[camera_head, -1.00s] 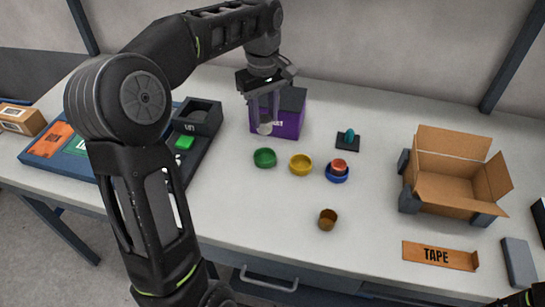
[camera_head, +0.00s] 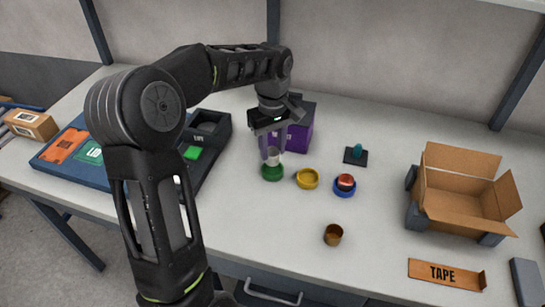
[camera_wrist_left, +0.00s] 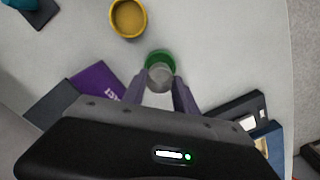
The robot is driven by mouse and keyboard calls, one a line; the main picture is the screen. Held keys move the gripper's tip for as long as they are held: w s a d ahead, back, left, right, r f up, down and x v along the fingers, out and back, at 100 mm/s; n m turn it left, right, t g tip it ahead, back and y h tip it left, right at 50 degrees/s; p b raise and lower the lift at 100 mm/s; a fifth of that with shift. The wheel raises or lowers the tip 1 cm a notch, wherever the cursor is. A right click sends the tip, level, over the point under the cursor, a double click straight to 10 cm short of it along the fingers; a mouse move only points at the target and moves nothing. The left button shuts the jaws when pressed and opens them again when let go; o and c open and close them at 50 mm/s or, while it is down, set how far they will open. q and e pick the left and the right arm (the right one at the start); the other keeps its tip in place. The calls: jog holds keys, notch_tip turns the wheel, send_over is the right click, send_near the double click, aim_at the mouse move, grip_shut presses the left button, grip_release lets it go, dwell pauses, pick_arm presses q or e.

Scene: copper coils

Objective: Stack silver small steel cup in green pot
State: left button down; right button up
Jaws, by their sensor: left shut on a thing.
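My left gripper (camera_head: 271,155) is shut on the small silver steel cup (camera_head: 273,160). The cup is at the mouth of the green pot (camera_head: 272,173), which stands on the table. In the left wrist view the cup (camera_wrist_left: 160,77) shows between the fingers and overlaps the green pot (camera_wrist_left: 158,56), whose far rim is visible. I cannot tell whether the cup touches the pot's floor. My right gripper is not in view.
A yellow pot (camera_head: 307,179) stands just right of the green pot. Further right is a blue pot (camera_head: 344,190) with a red cup in it. A brown cup (camera_head: 333,235) stands nearer the front. A purple box (camera_head: 300,128) is close behind the gripper. An open cardboard box (camera_head: 455,190) stands at right.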

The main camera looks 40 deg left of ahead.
aim_at(273, 159)
pick_arm(q)
jog(key=shift+f, duration=1.85)
jog(key=shift+f, duration=0.1)
jog(key=shift+f, duration=0.3)
jog(key=c, duration=1)
grip_release()
jog(key=shift+o, duration=0.2)
jog(key=shift+r, duration=0.15)
notch_tip(273, 159, up, 12)
jog(key=shift+r, duration=0.25)
